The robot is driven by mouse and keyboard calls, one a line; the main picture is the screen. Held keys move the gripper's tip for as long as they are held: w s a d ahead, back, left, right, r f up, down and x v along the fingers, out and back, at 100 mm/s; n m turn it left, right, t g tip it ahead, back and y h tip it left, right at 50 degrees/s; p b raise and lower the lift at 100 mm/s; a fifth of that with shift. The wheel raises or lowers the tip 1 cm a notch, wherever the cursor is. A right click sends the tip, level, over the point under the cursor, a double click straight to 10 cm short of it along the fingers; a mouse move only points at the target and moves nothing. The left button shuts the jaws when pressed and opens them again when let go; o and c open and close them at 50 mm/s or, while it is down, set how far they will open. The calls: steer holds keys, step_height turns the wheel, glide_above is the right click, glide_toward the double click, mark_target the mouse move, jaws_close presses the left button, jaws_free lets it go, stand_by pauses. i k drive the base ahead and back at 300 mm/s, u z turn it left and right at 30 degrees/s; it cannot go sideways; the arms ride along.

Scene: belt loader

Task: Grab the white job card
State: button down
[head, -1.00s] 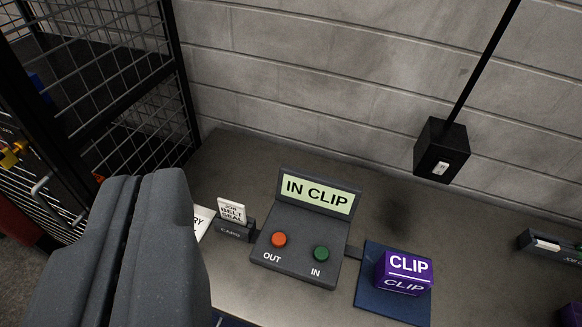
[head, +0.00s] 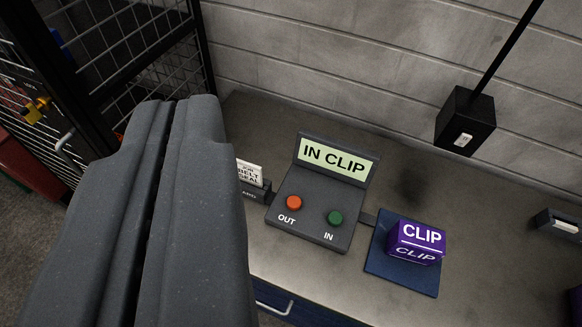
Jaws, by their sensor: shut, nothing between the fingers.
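The white job card (head: 249,172) stands upright in a small dark holder (head: 254,189) on the grey bench, left of the button console. Its printed text is partly readable, with "BELT" and "SEAL" on it. My gripper (head: 176,100) is shut and empty, large in the left foreground. It covers the left part of the card and holder in the picture. The card appears just right of the fingers; I cannot tell how far below or beyond them it is.
The console (head: 315,205) has an "IN CLIP" display, an orange and a green button. A purple CLIP block (head: 415,242) sits on a blue pad (head: 388,264) at right. A black box (head: 465,121) hangs near the wall. A black mesh cage (head: 120,60) stands at left.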

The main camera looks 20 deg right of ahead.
mark_target(249, 173)
steer(key=z, duration=0.45)
steer(key=k, duration=1)
steer(key=u, duration=1)
steer(key=i, duration=1.5)
steer(key=z, duration=0.55)
